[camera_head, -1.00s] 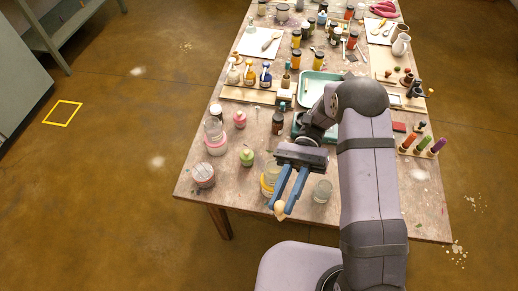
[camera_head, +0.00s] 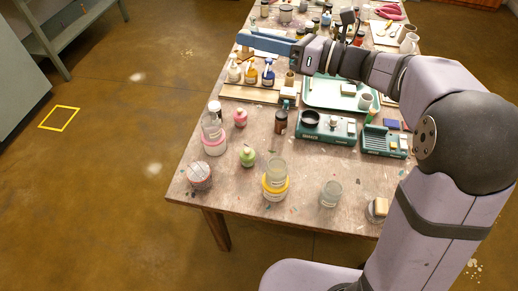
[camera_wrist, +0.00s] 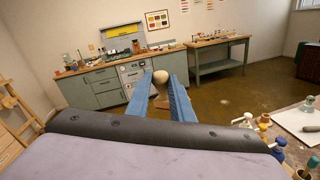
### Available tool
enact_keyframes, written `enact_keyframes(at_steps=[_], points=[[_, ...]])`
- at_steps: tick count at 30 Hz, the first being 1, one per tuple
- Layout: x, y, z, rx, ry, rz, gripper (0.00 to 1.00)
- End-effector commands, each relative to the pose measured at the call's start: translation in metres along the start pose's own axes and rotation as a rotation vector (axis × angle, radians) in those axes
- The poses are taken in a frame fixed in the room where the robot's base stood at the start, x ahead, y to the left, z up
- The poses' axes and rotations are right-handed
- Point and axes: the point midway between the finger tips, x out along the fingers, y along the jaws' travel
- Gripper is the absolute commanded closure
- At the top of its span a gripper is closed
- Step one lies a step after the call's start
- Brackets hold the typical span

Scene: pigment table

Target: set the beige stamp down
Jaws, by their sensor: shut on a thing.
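My gripper (camera_head: 252,41) reaches left over the far left part of the pigment table in the head view, its blue fingers level. It is shut on the beige stamp (camera_head: 243,34), of which only a small part shows at the fingertips. In the wrist view the stamp (camera_wrist: 160,76) shows a round beige knob with a brown part below it, between the tips of the two blue fingers (camera_wrist: 160,88). The stamp is held up, and its gap to the table cannot be told.
Pump bottles (camera_head: 268,73) stand on a wooden board (camera_head: 236,93) near my gripper. A green-rimmed tray (camera_head: 322,101), a green box (camera_head: 325,127) and several jars (camera_head: 276,177) stand nearer. The bare table left of the green box has some free room.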

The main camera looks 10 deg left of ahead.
Motion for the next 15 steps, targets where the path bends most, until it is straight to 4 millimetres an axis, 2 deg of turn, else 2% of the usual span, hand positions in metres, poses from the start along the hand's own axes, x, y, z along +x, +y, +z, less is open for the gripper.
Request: enact_keyframes(at_steps=[3,8,15], points=[[-0.006,-0.01,0.024,-0.006,-0.023,-0.061,1.0],[-0.015,-0.021,0.052,-0.004,-0.045,-0.126,1.0],[-0.014,-0.037,-0.001,0.009,-0.038,-0.121,1.0]])
